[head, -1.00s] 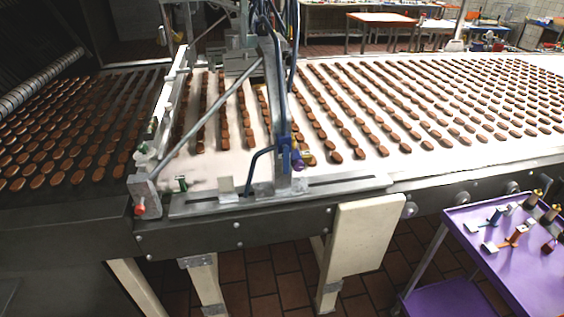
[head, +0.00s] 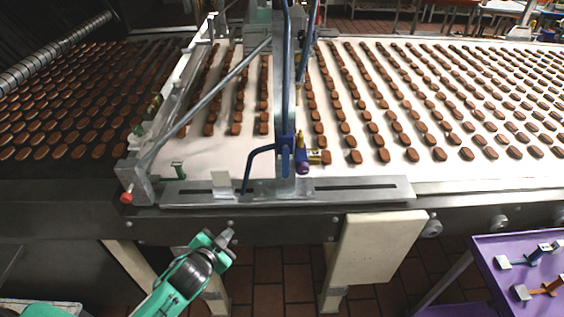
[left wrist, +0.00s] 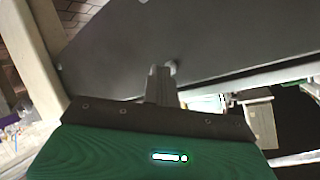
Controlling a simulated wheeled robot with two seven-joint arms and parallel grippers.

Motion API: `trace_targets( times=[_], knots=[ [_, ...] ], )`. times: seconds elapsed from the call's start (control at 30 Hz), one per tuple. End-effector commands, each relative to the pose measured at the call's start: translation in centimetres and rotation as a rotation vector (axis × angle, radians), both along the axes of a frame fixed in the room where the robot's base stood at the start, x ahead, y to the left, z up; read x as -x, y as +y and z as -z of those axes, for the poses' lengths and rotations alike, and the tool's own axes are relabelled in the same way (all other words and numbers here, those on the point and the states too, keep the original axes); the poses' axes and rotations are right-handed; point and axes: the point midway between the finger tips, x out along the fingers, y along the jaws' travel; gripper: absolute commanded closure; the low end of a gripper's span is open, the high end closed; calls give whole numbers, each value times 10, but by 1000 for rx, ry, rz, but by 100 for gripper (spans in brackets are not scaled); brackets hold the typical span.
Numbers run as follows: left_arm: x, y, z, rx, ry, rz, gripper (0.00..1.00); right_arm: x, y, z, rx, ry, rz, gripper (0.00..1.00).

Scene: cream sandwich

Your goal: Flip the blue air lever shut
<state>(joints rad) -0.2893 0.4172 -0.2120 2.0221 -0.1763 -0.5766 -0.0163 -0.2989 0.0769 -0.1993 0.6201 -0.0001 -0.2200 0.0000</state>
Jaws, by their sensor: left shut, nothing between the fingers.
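A blue fitting (head: 287,150) with a purple knob (head: 303,168) and brass parts sits low on the machine's upright, above the slotted rail. A small valve with a blue handle (head: 530,258) lies on the purple trolley at the right. I cannot tell for certain which blue part is the air lever, nor its setting. My left gripper (head: 226,237) is shut and empty, in front of the conveyor's dark side panel, below and left of the blue fitting and apart from it. In the left wrist view its fingers (left wrist: 161,84) point at a dark panel. My right gripper is not in view.
The conveyor belt (head: 205,158) carries rows of brown biscuits. A slotted metal rail (head: 330,191) and a bent blue pipe (head: 249,165) stand at its front edge. A red-tipped knob (head: 126,197) is at the left. The purple trolley (head: 490,250) also holds an orange-handled valve (head: 545,286).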

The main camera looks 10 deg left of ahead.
Motion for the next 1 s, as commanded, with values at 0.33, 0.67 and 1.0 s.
trace_targets(
  times=[0.33,0.67,1.0],
  knots=[
    [-37,-7,-77,-101,-285,181,100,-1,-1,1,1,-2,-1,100],
    [-67,-12,-140,-261,-625,501,100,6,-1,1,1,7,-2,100],
    [-62,-4,-183,-433,-889,917,100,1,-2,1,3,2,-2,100]
  ],
)
